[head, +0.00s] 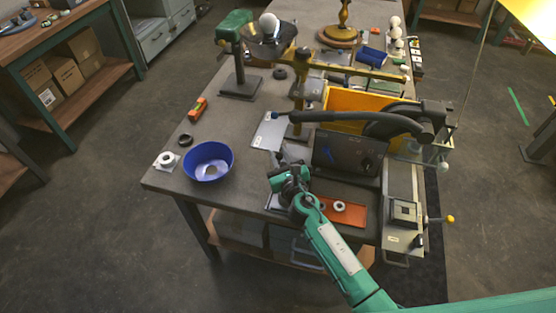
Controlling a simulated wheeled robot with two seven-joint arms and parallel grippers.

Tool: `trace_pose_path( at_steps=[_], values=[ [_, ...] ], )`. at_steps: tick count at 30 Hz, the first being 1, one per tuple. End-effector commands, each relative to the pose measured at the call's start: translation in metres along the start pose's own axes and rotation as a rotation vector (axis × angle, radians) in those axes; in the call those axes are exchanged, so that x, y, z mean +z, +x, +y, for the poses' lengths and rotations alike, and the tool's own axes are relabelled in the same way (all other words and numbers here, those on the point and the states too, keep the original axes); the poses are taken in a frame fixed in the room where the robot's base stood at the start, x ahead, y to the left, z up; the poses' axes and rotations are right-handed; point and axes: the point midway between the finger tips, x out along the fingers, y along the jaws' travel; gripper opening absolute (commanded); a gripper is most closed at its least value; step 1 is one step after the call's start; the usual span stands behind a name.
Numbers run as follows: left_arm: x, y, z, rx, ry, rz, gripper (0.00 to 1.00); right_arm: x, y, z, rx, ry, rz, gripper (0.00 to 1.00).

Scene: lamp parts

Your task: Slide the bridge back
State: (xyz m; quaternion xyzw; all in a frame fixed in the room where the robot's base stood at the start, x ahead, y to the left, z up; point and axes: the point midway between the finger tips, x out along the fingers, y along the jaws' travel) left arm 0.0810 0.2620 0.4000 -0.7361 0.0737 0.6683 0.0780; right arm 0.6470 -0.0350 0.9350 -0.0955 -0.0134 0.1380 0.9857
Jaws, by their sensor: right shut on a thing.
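A yellow-brown beam (352,67) on an upright post (298,98) spans the bench from its middle toward the right; I take this to be the bridge. My right gripper (284,158) reaches over the front of the bench, just in front of the foot of the post. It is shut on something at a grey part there. My own wrist hides most of the fingers and what they hold, so I cannot tell whether it is part of the bridge. My left gripper is not in view.
A blue bowl (209,163), a white ring (167,160) and an orange tool (199,108) lie on the left. A dark curved arm (365,119), a yellow bin (344,101) and a black panel (347,152) crowd the right. An orange tray (350,213) is in front.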

Motion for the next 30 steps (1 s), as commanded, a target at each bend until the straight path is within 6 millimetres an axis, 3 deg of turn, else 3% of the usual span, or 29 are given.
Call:
trace_pose_path(
  at_steps=[5, 6, 9, 20, 23, 30],
  values=[
    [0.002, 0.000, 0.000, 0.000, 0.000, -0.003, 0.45, 0.002, 0.001, -0.003, -0.007, -0.001, -0.003, 0.00],
    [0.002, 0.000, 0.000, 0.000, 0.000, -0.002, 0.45, 0.002, 0.001, -0.003, -0.007, -0.001, -0.003, 0.27],
    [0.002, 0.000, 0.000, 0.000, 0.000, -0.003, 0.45, 0.003, 0.001, -0.003, -0.006, -0.001, -0.004, 0.43],
    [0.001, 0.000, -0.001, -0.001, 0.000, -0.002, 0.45, 0.001, -0.005, -0.002, -0.004, -0.001, -0.002, 0.43],
    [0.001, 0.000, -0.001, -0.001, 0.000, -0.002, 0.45, 0.001, -0.018, -0.002, -0.004, -0.002, -0.001, 0.43],
    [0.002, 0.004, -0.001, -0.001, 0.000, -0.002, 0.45, -0.002, -0.072, -0.001, -0.003, -0.002, 0.000, 0.43]
  ],
)
